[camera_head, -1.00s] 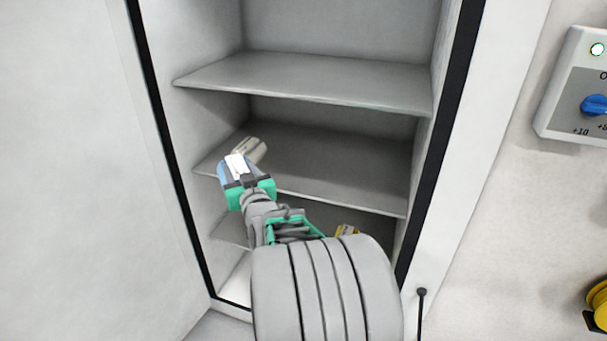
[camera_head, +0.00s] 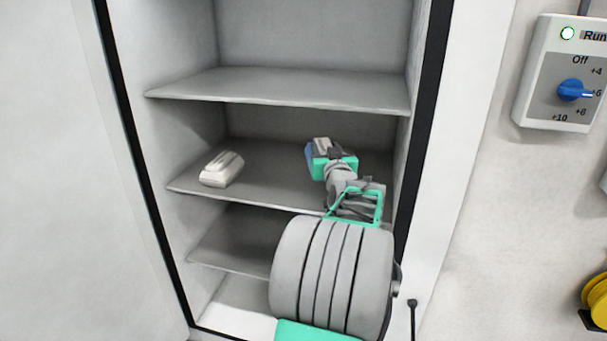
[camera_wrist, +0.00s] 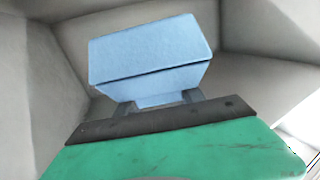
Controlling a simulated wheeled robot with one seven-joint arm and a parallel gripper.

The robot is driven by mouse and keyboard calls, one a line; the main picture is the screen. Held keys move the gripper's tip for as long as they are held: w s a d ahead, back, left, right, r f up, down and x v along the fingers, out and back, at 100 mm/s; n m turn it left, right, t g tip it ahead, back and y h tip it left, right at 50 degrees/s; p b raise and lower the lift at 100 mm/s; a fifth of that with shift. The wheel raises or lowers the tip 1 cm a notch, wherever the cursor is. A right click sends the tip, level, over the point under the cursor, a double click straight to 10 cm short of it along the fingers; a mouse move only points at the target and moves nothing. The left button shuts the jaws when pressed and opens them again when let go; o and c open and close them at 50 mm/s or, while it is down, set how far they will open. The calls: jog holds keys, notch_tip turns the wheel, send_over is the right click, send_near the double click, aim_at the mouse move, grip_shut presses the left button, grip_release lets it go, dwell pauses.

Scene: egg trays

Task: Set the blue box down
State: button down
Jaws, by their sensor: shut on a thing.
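The blue box (camera_wrist: 150,52) is an egg carton that fills the middle of the wrist view, just beyond my fingers. My gripper (camera_wrist: 157,103) is shut on it. In the head view my gripper (camera_head: 324,150) reaches over the right part of the middle shelf (camera_head: 270,187). Only a small blue part of the box (camera_head: 310,155) shows there, to the left of my gripper. The rest of the box is hidden by my gripper. I cannot tell whether the box touches the shelf.
A pale grey-white egg carton (camera_head: 222,169) lies on the left of the same shelf. An upper shelf (camera_head: 280,91) is above my gripper and a lower shelf (camera_head: 235,240) below. The cabinet's right wall is close. A dial box (camera_head: 560,80) is on the wall at right.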

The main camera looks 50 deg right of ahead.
aim_at(309, 162)
jog(key=w+f, duration=0.6)
jog(key=shift+d, duration=0.1)
jog(key=shift+w+f, duration=0.15)
jog(key=shift+f, duration=1.5)
jog(key=shift+f, duration=0.15)
jog(key=c, duration=1.2)
grip_release()
jog(key=shift+f+b, duration=0.2)
jog(key=shift+b, duration=0.15)
jog(key=o, duration=0.5)
jog(key=shift+r, duration=0.1)
jog(key=shift+c, duration=0.2)
